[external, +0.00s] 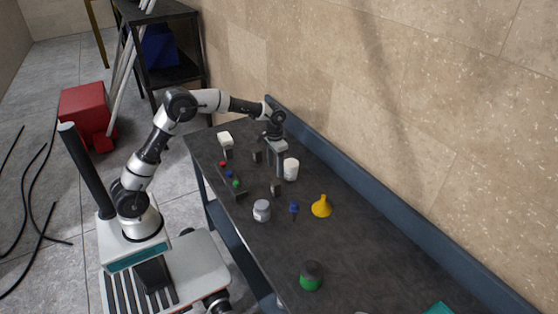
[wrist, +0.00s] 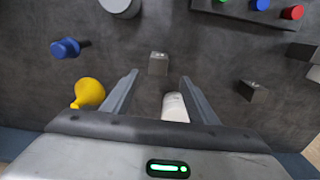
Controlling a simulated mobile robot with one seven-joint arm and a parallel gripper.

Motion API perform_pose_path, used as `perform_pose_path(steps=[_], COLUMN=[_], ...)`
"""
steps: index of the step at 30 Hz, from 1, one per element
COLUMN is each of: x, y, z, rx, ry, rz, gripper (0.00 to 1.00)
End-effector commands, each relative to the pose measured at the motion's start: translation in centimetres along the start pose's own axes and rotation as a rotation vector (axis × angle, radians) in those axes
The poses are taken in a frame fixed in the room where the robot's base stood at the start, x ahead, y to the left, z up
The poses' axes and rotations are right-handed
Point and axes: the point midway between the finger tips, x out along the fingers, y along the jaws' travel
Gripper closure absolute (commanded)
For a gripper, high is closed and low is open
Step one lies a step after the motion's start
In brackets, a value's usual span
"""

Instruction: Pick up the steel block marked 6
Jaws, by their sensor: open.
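Small grey steel blocks stand on the dark bench. In the wrist view one block (wrist: 158,65) lies just beyond the fingertips, near the middle of the gap. A second block (wrist: 252,91) is to the right, outside the fingers, and a third (wrist: 301,51) is at the right edge. In the external view blocks show near my gripper (external: 257,156) and nearer the grey jar (external: 275,189). Faint marks show on top, but I cannot read which is 6. My gripper (external: 275,167) is open and empty, pointing down above the bench; its fingers also show in the wrist view (wrist: 159,77).
A yellow funnel (external: 321,206), blue-handled tool (external: 294,208), grey jar (external: 261,210) and button box (external: 240,195) are nearby. A green-and-black container (external: 311,276) is farther along. The wall edge (external: 350,166) borders the bench.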

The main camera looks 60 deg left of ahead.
Motion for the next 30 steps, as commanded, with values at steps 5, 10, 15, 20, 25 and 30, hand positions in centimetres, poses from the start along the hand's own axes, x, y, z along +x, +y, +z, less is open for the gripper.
perform_pose_path(steps=[5,10,15,20,25,30], x=[3.9,5.8,6.8,9.3,11.1,11.3], y=[0.0,0.0,0.1,0.4,0.3,0.3], z=[0.1,0.0,0.1,0.0,-0.1,-0.1], rx=[0.000,0.000,0.001,0.000,0.001,0.001], ry=[-0.004,-0.001,-0.002,-0.002,0.001,0.002], rz=[0.001,0.001,0.001,0.001,0.001,0.000], gripper=[0.47,0.47,0.47,0.47,0.47,0.47])
